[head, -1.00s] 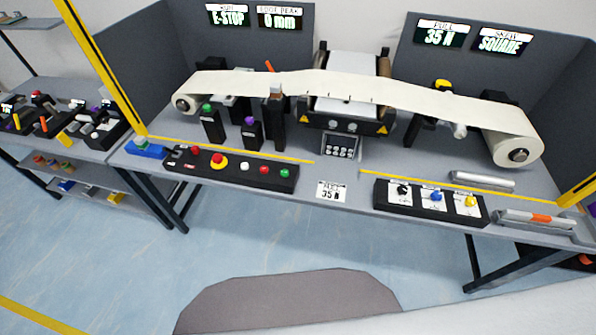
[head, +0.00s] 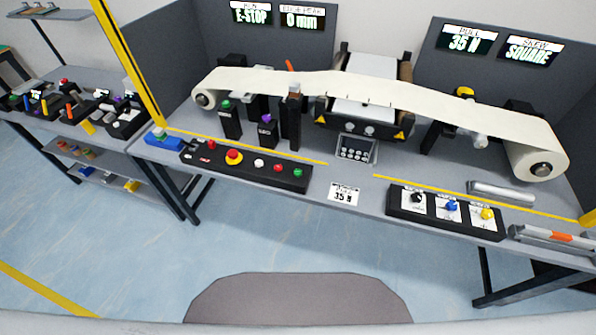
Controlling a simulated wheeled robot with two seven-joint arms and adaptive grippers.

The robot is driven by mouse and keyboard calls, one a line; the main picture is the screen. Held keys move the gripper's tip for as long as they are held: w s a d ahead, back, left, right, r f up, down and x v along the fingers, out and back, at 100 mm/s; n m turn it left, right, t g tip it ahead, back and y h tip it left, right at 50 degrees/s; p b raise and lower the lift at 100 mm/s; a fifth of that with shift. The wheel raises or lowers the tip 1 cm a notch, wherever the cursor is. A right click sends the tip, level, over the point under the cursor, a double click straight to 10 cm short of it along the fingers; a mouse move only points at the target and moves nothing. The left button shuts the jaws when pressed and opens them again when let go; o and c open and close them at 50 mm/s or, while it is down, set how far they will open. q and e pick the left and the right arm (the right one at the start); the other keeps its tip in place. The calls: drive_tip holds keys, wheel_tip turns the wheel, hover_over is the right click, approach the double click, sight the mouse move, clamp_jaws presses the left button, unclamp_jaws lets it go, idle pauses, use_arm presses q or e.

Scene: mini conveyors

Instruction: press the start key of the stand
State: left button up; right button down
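A black key box (head: 245,165) lies along the front left edge of the stand. On it are a small red key at the left, a large red mushroom button (head: 233,157) on a yellow ring, a white key (head: 258,163), a red key (head: 278,167) and a green key (head: 298,172) at the right end. Any lettering naming the start key is too small to read. The upper left display (head: 252,13) reads E-STOP, and the one beside it reads 0 mm. Neither of my grippers shows in the head view.
A pale web (head: 300,82) runs over rollers to a roll (head: 540,160) at the right. A second black box (head: 445,212) with black, blue and yellow knobs sits front right. A yellow post (head: 128,62) rises at the stand's left. Floor in front is clear.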

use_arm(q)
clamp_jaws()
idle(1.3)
